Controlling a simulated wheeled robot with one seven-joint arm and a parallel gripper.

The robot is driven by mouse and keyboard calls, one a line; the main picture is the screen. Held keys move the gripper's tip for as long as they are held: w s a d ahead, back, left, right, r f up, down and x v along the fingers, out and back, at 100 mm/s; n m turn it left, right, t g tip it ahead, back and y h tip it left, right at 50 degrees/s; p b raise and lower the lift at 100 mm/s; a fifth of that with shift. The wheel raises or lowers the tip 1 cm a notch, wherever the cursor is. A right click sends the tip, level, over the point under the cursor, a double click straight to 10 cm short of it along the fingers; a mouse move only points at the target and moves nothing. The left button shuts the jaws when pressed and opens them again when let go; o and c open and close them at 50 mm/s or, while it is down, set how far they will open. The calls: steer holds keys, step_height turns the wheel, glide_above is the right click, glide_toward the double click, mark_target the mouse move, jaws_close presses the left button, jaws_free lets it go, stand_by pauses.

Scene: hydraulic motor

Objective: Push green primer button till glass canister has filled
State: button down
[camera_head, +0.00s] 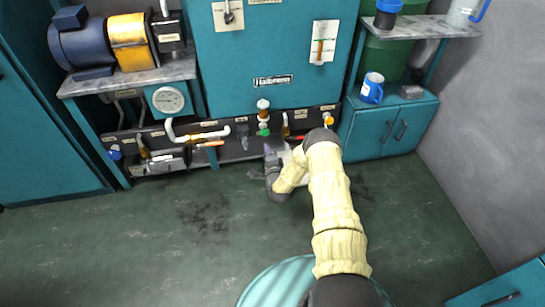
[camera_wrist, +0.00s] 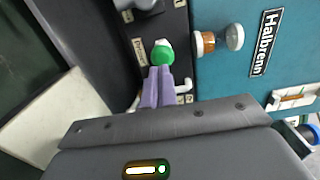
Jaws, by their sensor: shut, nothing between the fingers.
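The green primer button (camera_wrist: 162,54) is in the wrist view on the dark panel, beside a label reading like "Primer". In the head view it is the small green knob (camera_head: 263,131) under the machine front. The glass canister (camera_wrist: 206,43) sits to its right in the wrist view, with an amber-brown band between pale ends; it also shows above the button in the head view (camera_head: 263,114). My gripper (camera_wrist: 160,71) is shut and empty, its purple fingertips at the button's near edge. I cannot tell whether they touch it. In the head view my gripper (camera_head: 269,151) is small, just below the button.
The teal machine cabinet (camera_head: 230,45) rises behind the panel. White pipes and orange-handled valves lie left of the button. The floor to the left (camera_head: 150,240) is clear.

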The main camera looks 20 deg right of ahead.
steer(key=s, duration=0.2)
steer(key=s+p, duration=0.1)
steer(key=s, duration=0.1)
steer(key=s+p, duration=0.1)
steer(key=s, duration=0.1)
steer(key=shift+d, duration=0.25)
steer(key=shift+w, duration=0.1)
steer(key=a+r+n+g+y+p, duration=0.15)
steer(key=r+n+g, duration=0.35)
steer(key=r, duration=0.5)
steer(key=a+r+n+g+y+p, duration=0.1)
steer(key=a+r+n+g+p, duration=0.15)
steer(key=r+n, duration=0.55)
steer(key=s+r+n+g, duration=0.2)
steer(key=s+r, duration=0.4)
steer(key=s, duration=0.4)
steer(key=s+r+n+g+h+p, duration=0.1)
steer(key=s+r+g, duration=0.2)
steer(key=s+r, duration=0.4)
steer(key=s+r+n+g+p, duration=0.1)
steer(key=s+r+n+g, duration=0.1)
steer(key=s+r, duration=0.5)
steer(key=s+g, duration=0.1)
steer(key=s, duration=0.5)
steer(key=shift+a+n, duration=0.3)
steer(key=shift+a, duration=0.05)
